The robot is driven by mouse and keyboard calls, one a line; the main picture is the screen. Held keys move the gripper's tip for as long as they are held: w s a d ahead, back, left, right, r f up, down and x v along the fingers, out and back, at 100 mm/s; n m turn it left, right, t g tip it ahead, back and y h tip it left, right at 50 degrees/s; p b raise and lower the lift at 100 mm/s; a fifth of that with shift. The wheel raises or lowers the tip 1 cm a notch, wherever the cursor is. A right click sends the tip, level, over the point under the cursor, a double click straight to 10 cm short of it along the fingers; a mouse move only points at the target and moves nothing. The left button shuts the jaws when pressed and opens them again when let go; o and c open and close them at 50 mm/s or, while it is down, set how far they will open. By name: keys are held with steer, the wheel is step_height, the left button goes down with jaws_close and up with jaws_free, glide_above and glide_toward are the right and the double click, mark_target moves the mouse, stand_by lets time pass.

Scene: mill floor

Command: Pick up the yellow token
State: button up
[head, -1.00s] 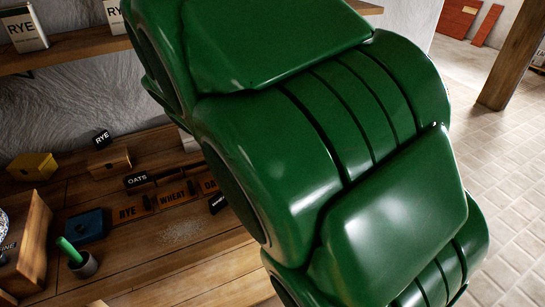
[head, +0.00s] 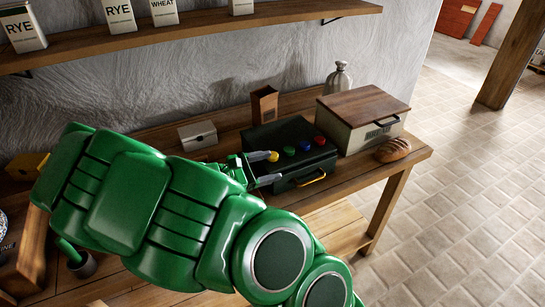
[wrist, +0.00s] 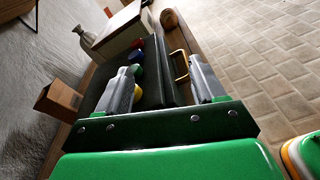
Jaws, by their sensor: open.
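The yellow token (head: 273,156) is a small round knob-like piece on top of the dark green box (head: 262,137), at the left end of a row of tokens. My gripper (head: 268,169) is open at the near left of the box, with its upper fingertip beside the yellow token. In the wrist view my gripper (wrist: 168,85) has its fingers wide apart. There the yellow token (wrist: 138,93) shows partly, at the inner edge of the left finger, which hides the rest. I cannot tell whether they touch.
The box has a yellow handle (head: 312,178) in front. A bread bin (head: 355,125) and loaf (head: 393,149) stand right.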

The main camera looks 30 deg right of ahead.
mark_target(266, 162)
steer(key=w+a+f+n+t, duration=0.1)
steer(key=n, duration=0.1)
steer(key=w+a+f+n+t, duration=0.1)
steer(key=w+n+t, duration=0.1)
steer(key=w+a+f+n+t+h, duration=0.1)
steer(key=w+a+f+n, duration=0.1)
steer(key=shift+w+n+t, duration=0.2)
steer(key=shift+n+t, duration=0.1)
steer(key=shift+n, duration=0.1)
steer(key=shift+x, duration=3.85)
steer(key=c, duration=1.1)
